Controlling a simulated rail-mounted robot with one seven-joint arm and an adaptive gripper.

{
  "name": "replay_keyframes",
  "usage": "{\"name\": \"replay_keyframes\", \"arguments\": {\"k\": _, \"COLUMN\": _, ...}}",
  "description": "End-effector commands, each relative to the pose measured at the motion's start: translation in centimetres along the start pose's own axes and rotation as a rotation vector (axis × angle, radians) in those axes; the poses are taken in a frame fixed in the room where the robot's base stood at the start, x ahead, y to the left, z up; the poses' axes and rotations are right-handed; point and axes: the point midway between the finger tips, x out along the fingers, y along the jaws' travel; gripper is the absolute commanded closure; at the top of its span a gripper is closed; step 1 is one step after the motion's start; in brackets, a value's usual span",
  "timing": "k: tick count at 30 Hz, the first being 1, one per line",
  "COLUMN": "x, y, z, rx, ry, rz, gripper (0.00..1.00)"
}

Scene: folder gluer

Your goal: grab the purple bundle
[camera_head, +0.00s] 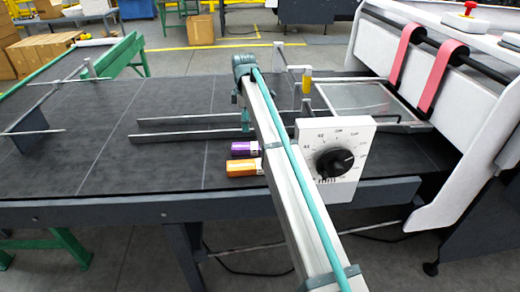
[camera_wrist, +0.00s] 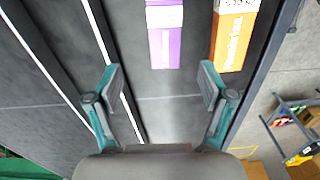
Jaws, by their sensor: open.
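The purple bundle (camera_head: 243,148) lies on the dark table, partly hidden by my arm in the head view. In the head view my gripper (camera_head: 245,122) is mostly hidden behind my arm, close to the bundle.
An orange bundle (camera_head: 243,167) lies beside the purple one, nearer the table's front edge; it also shows in the wrist view (camera_wrist: 233,38). Metal rails (camera_head: 180,133) run along the table behind them. A dial panel (camera_head: 335,160) stands to the right. The table (camera_head: 100,150) left of the bundles is clear.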

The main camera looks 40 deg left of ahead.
Motion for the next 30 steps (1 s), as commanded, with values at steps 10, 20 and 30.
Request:
{"name": "replay_keyframes", "arguments": {"k": 10, "x": 4.3, "y": -0.2, "z": 0.1, "rx": 0.000, "ry": -0.001, "rz": -0.003, "gripper": 0.19}}
{"name": "replay_keyframes", "arguments": {"k": 20, "x": 6.6, "y": -0.5, "z": 0.1, "rx": 0.001, "ry": 0.000, "rz": -0.002, "gripper": 0.19}}
{"name": "replay_keyframes", "arguments": {"k": 30, "x": 10.5, "y": -0.8, "z": 0.2, "rx": 0.001, "ry": 0.000, "rz": 0.000, "gripper": 0.19}}
